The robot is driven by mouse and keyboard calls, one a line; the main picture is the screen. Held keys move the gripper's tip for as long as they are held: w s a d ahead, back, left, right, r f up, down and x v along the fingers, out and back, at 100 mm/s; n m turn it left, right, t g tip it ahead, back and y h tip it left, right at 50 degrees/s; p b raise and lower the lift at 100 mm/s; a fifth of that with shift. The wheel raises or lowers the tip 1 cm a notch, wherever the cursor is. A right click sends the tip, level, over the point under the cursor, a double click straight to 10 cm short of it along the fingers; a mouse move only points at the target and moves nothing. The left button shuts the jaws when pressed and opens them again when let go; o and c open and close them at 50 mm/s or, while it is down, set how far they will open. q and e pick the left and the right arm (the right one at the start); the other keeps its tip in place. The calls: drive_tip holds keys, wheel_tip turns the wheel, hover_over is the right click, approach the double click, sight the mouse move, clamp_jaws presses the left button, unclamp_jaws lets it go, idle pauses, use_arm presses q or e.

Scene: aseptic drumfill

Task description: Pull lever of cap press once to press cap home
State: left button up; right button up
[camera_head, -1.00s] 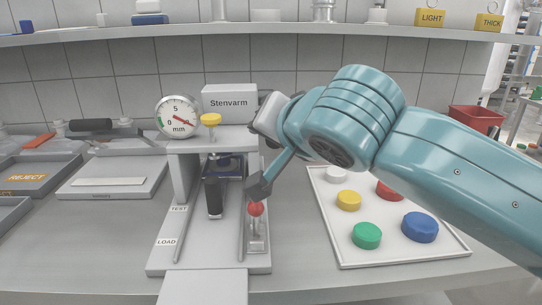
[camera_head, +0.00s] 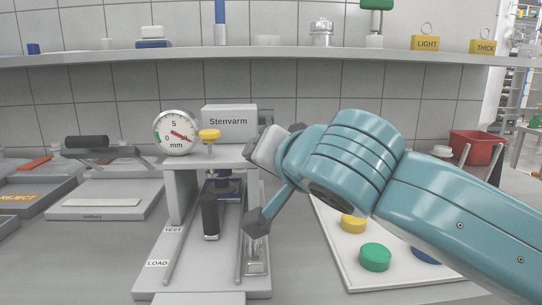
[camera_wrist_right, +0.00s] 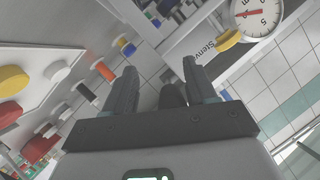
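The Stenvarm press (camera_head: 229,122) stands on the bench in the head view, with a dial (camera_head: 176,133), a yellow knob (camera_head: 209,135) and a black upright handle (camera_head: 210,217). A slotted grey upright (camera_head: 256,262) stands on the right of its base. A red knob there is hidden now behind the gripper. In the right wrist view the two fingers (camera_wrist_right: 160,85) stand apart, with a dark rounded shape between them that I cannot identify. My left gripper is out of view.
A white tray (camera_head: 350,280) with coloured caps lies right of the press, partly under my right arm. A grey device (camera_head: 80,205) and a REJECT tray (camera_head: 30,192) lie at the left. A red bin (camera_head: 470,147) stands at the back right. A shelf (camera_head: 270,52) crosses above.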

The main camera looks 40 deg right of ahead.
drive_tip(key=shift+s+a+r, duration=0.1)
drive_tip(key=shift+s+r, duration=0.15)
drive_tip(key=shift+s, duration=0.15)
drive_tip(key=p+v, duration=0.3)
drive_tip(key=v, duration=1.2)
drive_tip(key=shift+s+a+p, duration=0.15)
drive_tip(key=shift+s+p, duration=0.05)
drive_tip(key=shift+p, duration=0.15)
